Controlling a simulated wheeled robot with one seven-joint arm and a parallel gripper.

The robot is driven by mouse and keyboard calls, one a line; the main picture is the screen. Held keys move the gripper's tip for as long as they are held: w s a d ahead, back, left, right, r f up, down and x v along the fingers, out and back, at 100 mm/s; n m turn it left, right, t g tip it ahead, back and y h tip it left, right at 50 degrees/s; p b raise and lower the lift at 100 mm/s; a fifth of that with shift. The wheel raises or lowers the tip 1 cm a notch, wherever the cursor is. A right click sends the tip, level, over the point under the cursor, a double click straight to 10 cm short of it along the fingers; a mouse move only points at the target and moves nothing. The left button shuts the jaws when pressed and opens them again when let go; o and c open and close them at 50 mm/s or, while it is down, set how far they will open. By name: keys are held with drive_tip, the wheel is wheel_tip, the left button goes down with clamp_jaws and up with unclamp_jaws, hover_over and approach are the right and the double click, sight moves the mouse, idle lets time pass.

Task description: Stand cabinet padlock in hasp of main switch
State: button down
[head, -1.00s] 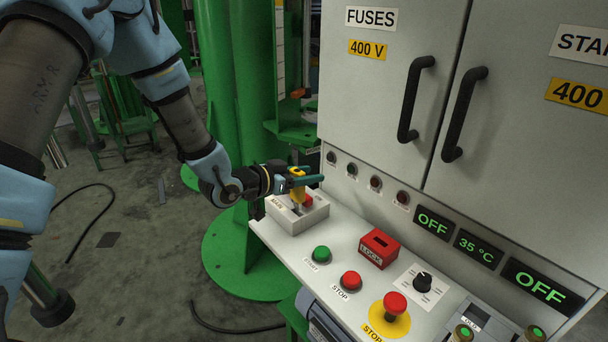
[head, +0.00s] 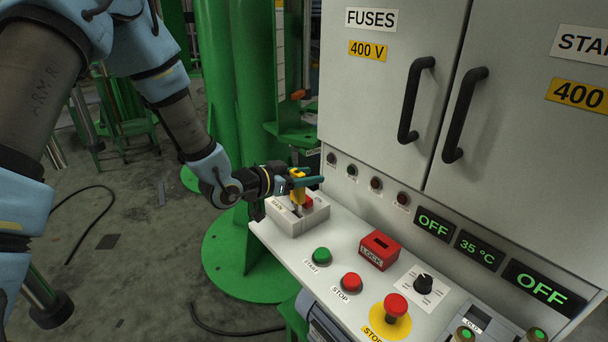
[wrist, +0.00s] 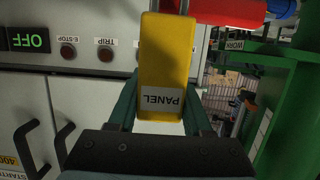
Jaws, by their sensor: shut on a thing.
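The yellow padlock (wrist: 166,60), labelled PANEL, is in my gripper (head: 313,176). The teal fingers are shut on its body from both sides. In the head view the padlock (head: 299,191) is upright over the main switch (head: 292,226), a pale box at the panel's left end. In the wrist view a bit of its metal shackle (wrist: 184,6) shows beside a red bar (wrist: 235,10) with a blue end. The hasp is hidden by the padlock and fingers. I cannot tell whether the shackle is in it.
A red LOCK box (head: 380,250) stands on the panel to the right. Green START (head: 321,255) and red STOP (head: 351,282) buttons are nearer the front edge. The grey cabinet (head: 375,95) rises behind; a green column (head: 232,120) stands to the left.

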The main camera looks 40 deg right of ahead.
sight(307, 198)
drive_tip(key=shift+f+b, duration=1.7)
drive_tip(key=shift+f, duration=0.45)
drive_tip(key=shift+c, duration=1.2)
unclamp_jaws()
drive_tip(key=b+v, duration=0.1)
drive_tip(key=v, duration=0.9)
drive_tip(key=shift+a+r, duration=0.2)
drive_tip(key=shift+a, duration=0.2)
drive_tip(key=shift+w, duration=0.15)
